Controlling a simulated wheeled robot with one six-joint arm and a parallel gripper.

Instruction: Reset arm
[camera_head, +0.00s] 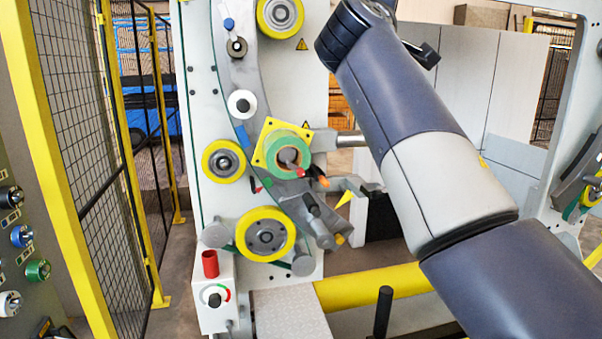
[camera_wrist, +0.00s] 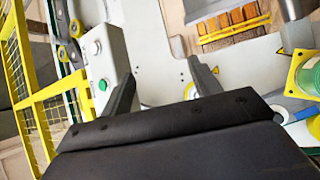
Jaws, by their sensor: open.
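My arm crosses the right half of the head view, rising from the lower right to the top centre. My gripper (camera_wrist: 162,85) shows in the wrist view with its two dark fingers spread apart and nothing between them. Behind the fingers is a pale machine panel, apart from them as far as I can tell. In the head view only a small dark part near the top of the arm may belong to the gripper.
The wrapping machine (camera_head: 205,110) stands left of my arm. It carries a green roll (camera_head: 272,157) on a yellow plate and several yellow-rimmed wheels. A yellow-framed mesh fence (camera_head: 160,150) stands at the left. A yellow beam (camera_head: 370,287) runs low behind my arm.

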